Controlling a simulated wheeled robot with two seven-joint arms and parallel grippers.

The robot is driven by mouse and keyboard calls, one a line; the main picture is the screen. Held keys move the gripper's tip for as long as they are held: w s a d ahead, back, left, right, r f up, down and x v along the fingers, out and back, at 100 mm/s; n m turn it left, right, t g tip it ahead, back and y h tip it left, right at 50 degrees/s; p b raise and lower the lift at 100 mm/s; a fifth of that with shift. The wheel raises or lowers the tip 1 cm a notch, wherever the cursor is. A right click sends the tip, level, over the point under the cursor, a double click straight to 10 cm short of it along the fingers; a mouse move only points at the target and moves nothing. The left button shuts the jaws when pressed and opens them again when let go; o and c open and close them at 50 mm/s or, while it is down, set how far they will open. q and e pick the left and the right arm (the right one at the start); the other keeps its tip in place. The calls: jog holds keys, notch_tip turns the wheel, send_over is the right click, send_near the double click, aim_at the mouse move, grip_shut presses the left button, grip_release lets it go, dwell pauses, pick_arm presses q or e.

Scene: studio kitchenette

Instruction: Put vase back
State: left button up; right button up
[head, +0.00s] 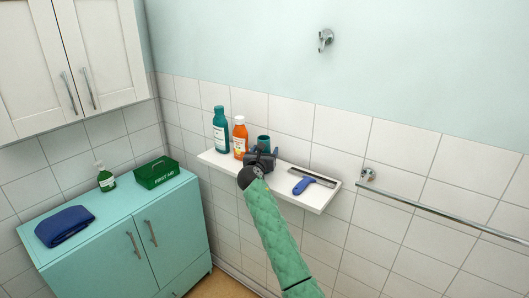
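A small dark teal vessel (263,141), the only vase-like thing in view, is upright at the white wall shelf (223,161). Its lower part is hidden behind my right gripper (263,151), so I cannot tell whether it rests on the shelf. The gripper's arm, in a green quilted sleeve, rises from the bottom of the head view. My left gripper is not in view.
A teal bottle (221,132) and an orange bottle (240,138) stand left of the vessel. A comb (318,178) and a blue-handled tool (303,186) lie at the shelf's right. A towel rail (440,212) is further right.

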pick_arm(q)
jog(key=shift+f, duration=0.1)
pick_arm(e)
jog(key=shift+s+r, duration=0.1)
jog(key=shift+r, duration=0.05)
jog(key=shift+s+a, duration=0.1)
jog(key=shift+s, duration=0.25)
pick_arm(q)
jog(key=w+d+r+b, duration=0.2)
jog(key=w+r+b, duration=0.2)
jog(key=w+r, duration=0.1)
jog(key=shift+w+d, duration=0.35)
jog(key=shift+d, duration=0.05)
pick_arm(e)
jog(key=v, duration=1.1)
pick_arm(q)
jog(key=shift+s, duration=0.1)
pick_arm(e)
jog(key=shift+s+a, duration=0.1)
